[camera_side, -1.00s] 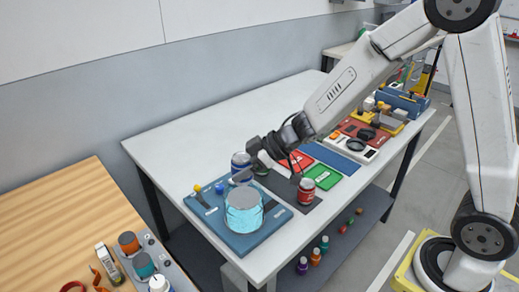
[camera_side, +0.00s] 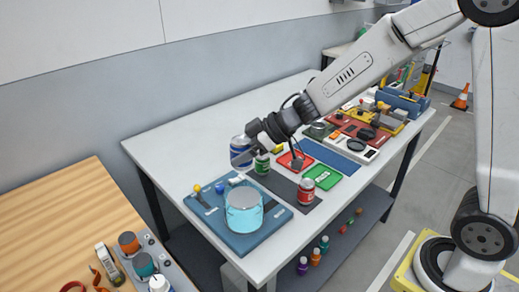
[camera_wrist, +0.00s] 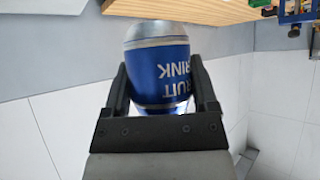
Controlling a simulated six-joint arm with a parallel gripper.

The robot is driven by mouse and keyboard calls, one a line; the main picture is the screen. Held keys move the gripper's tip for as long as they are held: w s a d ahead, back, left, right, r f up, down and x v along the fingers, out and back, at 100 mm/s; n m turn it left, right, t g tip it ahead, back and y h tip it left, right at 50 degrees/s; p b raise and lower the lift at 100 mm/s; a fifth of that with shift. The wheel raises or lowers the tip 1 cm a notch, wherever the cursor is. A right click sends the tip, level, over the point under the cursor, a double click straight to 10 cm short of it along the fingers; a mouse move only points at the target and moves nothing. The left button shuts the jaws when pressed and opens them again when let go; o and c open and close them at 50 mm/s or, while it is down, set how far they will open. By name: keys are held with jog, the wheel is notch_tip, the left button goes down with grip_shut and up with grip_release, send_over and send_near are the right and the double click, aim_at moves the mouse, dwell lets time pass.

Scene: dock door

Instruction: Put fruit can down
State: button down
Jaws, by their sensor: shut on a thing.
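The fruit can (camera_wrist: 160,72) is blue with silver ends and "FRUIT DRINK" lettering. It fills the middle of the wrist view between the two dark fingers of my gripper (camera_wrist: 163,88). In the side view my gripper (camera_side: 247,146) holds the fruit can (camera_side: 241,150) over the white table (camera_side: 210,130). It appears raised above the tabletop, next to a green can (camera_side: 262,165). The gap below the fruit can is hard to judge.
A red can (camera_side: 306,190) and the green can stand on a dark mat (camera_side: 283,187). A blue board (camera_side: 245,240) with a clear cyan-filled container (camera_side: 243,210) is in front. Red (camera_side: 292,159) and green (camera_side: 322,176) trays lie to the right. The table's back left is clear.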

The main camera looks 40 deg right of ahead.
jog(key=shift+d, duration=0.1)
jog(key=shift+s+d+f, duration=0.1)
jog(key=shift+d+f, duration=0.05)
jog(key=shift+d, duration=0.45)
jog(key=s+d+f+m+h, duration=0.1)
jog(key=s+d+f, duration=0.1)
jog(key=s+d, duration=0.3)
jog(key=s+d+f+m+t+h, duration=0.1)
jog(key=s+d, duration=0.4)
jog(key=d, duration=0.7)
jog(key=s+d+f+m+t+h, duration=0.1)
jog(key=s+d+f+m, duration=0.1)
jog(key=s+d+f, duration=0.2)
jog(key=s+d, duration=0.2)
jog(key=d, duration=0.2)
jog(key=shift+d+m, duration=0.15)
jog(key=shift+m, duration=0.15)
jog(key=shift+w, duration=0.15)
